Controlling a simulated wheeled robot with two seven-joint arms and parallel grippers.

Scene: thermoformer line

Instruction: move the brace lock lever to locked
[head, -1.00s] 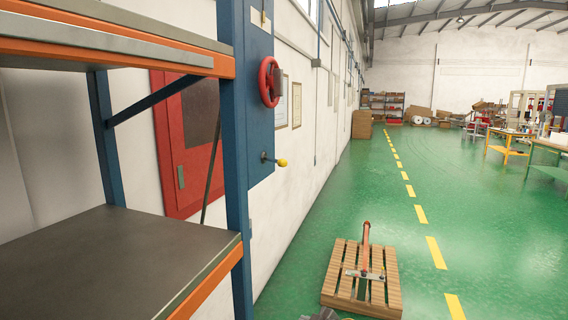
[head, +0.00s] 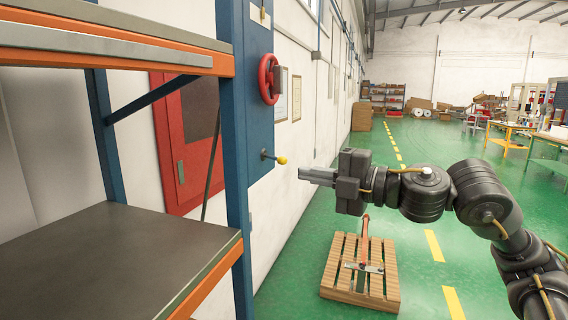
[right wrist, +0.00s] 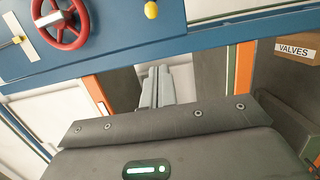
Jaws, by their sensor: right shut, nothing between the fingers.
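A short lever with a yellow ball knob (head: 281,160) sticks out from the lower part of a blue panel (head: 259,95). Its knob also shows at the top of the right wrist view (right wrist: 151,9). I cannot tell from any marking whether it is the brace lock lever. My right gripper (head: 302,174) is shut and empty, its fingers pointing left toward the panel, just right of and slightly below the knob in the picture. The fingers also show in the right wrist view (right wrist: 156,86), apart from the knob. My left gripper is out of view.
A red handwheel (head: 268,79) sits above the lever. A shelf rack with an orange beam (head: 215,270) and blue posts stands close at left. A wooden pallet (head: 340,290) with an upright orange-red bar (head: 365,240) lies on the floor. Green floor is open to the right.

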